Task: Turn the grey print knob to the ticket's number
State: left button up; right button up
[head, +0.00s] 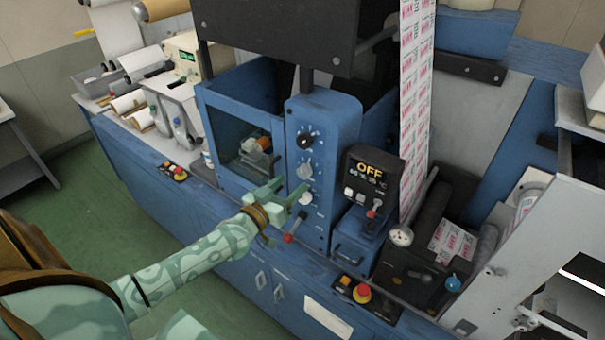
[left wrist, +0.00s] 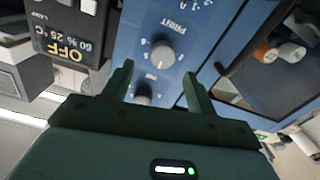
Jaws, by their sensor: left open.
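The grey print knob (head: 304,171) is the middle of three knobs on the blue upright panel (head: 327,130), under a black knob (head: 305,141) and above a white one (head: 306,198). In the left wrist view the grey knob (left wrist: 163,55) shows beside the word PRINT, with scale marks around it. My left gripper (head: 284,191) is open in front of the panel. Its fingertips (left wrist: 159,70) lie either side of the knob in that view, with no clear contact. Another knob (left wrist: 143,93) is partly hidden by the gripper. I cannot make out a ticket or its number.
Right of the panel stands a black display (head: 371,173) reading OFF. A small red-knobbed lever (head: 288,238) sticks out below my left gripper. A red stop button (head: 362,293) sits on the front ledge. The printed web (head: 415,100) runs down at the right.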

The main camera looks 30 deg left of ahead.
aim_at(301, 173)
pick_arm(q)
jog(key=w, duration=0.4)
jog(key=shift+w+a, duration=0.1)
jog(key=shift+w, duration=0.15)
jog(key=shift+w+b, duration=0.3)
jog(key=shift+w, duration=0.3)
jog(key=shift+s, duration=0.1)
jog(key=c, duration=1)
